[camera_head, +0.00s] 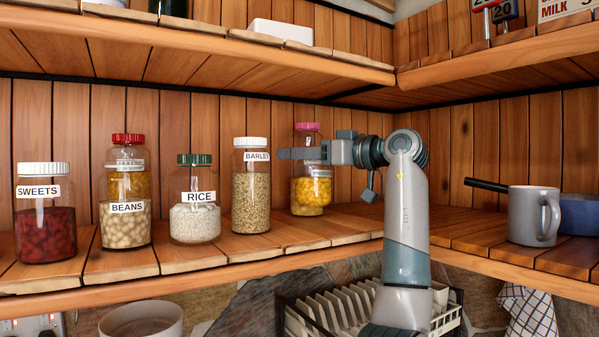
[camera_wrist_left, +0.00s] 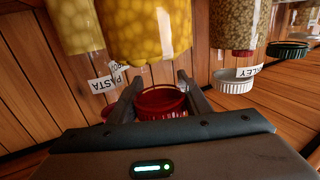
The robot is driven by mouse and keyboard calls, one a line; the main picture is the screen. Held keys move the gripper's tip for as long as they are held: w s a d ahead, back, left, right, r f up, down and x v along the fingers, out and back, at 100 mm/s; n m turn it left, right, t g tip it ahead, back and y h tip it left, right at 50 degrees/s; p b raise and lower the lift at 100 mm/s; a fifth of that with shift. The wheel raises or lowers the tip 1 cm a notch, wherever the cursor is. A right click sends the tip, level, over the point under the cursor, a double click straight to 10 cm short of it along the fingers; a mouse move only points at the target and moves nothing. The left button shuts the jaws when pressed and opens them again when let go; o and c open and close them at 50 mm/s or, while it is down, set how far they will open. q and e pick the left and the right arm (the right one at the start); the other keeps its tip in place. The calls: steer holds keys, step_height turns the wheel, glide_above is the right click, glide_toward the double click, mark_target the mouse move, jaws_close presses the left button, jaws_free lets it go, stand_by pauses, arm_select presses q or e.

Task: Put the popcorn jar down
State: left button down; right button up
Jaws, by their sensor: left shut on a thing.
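The popcorn jar (camera_head: 312,192) is clear glass with yellow contents and a pinkish-red lid. It is upright at the back of the shelf, right of the barley jar. The gripper is shut on the jar. The jar's base looks close to the shelf; I cannot tell if it touches. My right gripper is out of view.
The barley jar (camera_head: 251,195) stands close on the left, then rice (camera_head: 195,215), beans (camera_head: 126,230) and sweets (camera_head: 46,230) jars. A pasta jar (camera_wrist_left: 72,25) shows in the wrist view. A grey mug (camera_head: 533,215) stands at right. The shelf between is clear.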

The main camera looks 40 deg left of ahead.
mark_target(300, 172)
arm_select(q)
steer(key=shift+f+p, duration=0.95)
steer(key=shift+f, duration=0.95)
steer(key=shift+f, duration=0.15)
steer(key=c, duration=0.9)
jaws_free()
steer(key=shift+c, duration=0.2)
steer(key=shift+d, duration=0.1)
